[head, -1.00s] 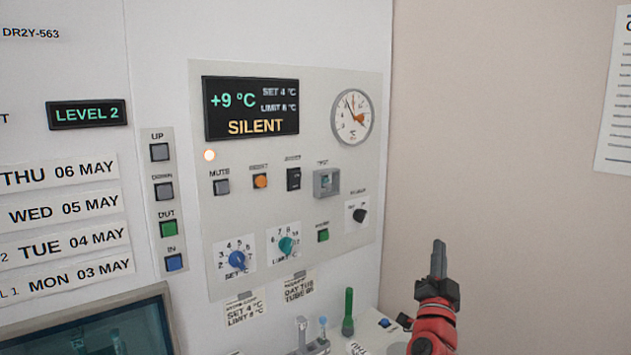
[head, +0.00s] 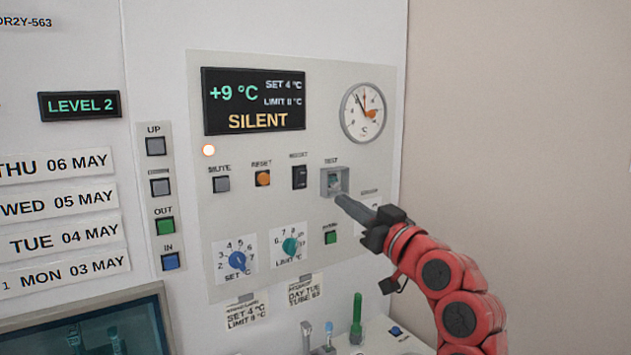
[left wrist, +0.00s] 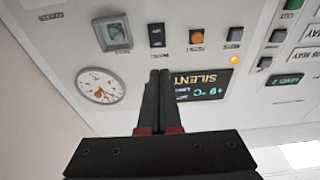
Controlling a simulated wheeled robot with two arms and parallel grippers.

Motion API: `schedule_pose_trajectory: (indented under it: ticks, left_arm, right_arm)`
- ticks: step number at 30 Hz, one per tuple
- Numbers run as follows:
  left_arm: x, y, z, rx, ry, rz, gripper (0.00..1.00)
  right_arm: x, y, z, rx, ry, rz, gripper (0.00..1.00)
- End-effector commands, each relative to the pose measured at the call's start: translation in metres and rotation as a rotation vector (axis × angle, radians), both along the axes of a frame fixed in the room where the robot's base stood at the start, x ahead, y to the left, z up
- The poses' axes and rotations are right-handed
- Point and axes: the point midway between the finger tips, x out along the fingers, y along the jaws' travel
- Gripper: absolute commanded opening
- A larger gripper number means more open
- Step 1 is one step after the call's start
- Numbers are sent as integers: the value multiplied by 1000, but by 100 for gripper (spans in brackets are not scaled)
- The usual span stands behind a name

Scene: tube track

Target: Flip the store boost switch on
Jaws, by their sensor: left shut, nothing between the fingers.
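The boost switch (head: 299,177) is a small black rocker on the pale control panel (head: 225,275), between the orange reset button and the grey-framed test switch. Its exact rocker position is too small to tell. It also shows upside down in the left wrist view (left wrist: 156,35). My left gripper (head: 342,201) is shut and empty, in front of the panel. In the head view its tips lie just below the test switch, right of and below the boost switch. In the left wrist view the closed fingertips (left wrist: 159,74) point towards the boost switch, with a gap in the picture.
Close by are the orange reset button (head: 262,179), the grey mute button (head: 221,184) and the test switch (head: 334,181). A display (head: 253,101) reads +9 °C and SILENT. Two knobs (head: 237,260) sit lower. A green-capped tube (head: 356,315) stands below the panel.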

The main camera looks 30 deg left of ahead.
Motion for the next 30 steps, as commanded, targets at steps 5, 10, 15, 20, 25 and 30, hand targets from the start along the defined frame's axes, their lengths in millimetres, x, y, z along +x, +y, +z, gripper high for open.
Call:
schedule_pose_trajectory:
  ticks: [5, 10, 15, 20, 25, 30]
  left_arm:
    - [6, 17, 6, 0, 0, 4, 0]
    - [18, 49, 14, 1, -1, 4, 0]
    - [33, 82, 21, -1, 3, 4, 0]
    - [43, 107, 27, 2, 0, 1, 0]
    - [50, 122, 28, 0, 1, 0, 0]
    - [52, 126, 27, 0, 1, -1, 0]
  right_arm:
    - [0, 0, 7, 0, 0, 0, 0]
    - [0, 0, 18, 0, 0, 0, 0]
    - [0, 0, 30, 0, 0, 0, 0]
    - [0, 0, 41, 0, 0, 0, 0]
    - [0, 0, 47, 0, 0, 0, 0]
    - [0, 0, 48, 0, 0, 0, 0]
